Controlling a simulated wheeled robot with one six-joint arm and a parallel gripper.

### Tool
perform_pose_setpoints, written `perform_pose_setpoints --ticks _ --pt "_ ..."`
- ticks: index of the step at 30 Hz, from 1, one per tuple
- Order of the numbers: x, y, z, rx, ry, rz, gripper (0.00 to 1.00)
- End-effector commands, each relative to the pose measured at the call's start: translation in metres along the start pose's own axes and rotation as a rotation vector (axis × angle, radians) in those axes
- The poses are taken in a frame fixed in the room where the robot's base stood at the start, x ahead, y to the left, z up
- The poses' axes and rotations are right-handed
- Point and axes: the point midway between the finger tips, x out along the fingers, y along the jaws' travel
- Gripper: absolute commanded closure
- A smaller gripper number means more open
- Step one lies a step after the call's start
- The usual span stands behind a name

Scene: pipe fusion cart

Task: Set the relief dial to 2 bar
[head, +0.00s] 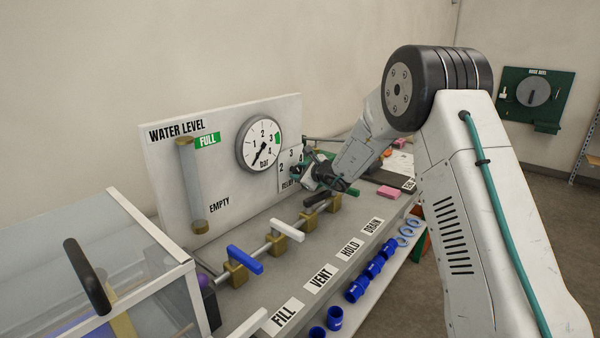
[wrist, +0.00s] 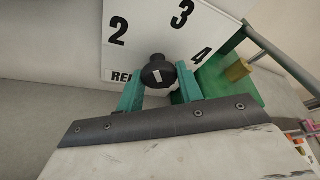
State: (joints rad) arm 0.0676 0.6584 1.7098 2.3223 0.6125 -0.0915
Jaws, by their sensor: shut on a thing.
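The relief dial is a black round knob (wrist: 158,66) on a white plate (wrist: 150,30) printed with 2, 3 and 4. My gripper (wrist: 159,80) has its green fingers on either side of the knob and is shut on it. A short white mark shows on the knob's face; which number it points to I cannot tell for sure. In the head view the plate (head: 283,160) stands right of the round gauge, and my gripper (head: 312,180) hides most of the knob and part of the plate.
The pressure gauge (head: 260,143) has its needle toward the lower left. Valves with blue (head: 245,260) and white (head: 287,230) handles stand along the pipe below the panel. Blue fittings (head: 355,290) line the front shelf. A clear-walled tank (head: 130,270) is at left.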

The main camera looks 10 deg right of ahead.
Motion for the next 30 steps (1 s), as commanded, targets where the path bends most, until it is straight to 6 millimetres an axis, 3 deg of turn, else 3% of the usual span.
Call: perform_pose_setpoints --ticks 13,30 --pt "0.0001 0.0013 -0.0002 -0.239 0.000 -0.098 0.87" --pt "0.0000 0.0010 -0.0001 -0.287 -0.001 -0.117 0.87"
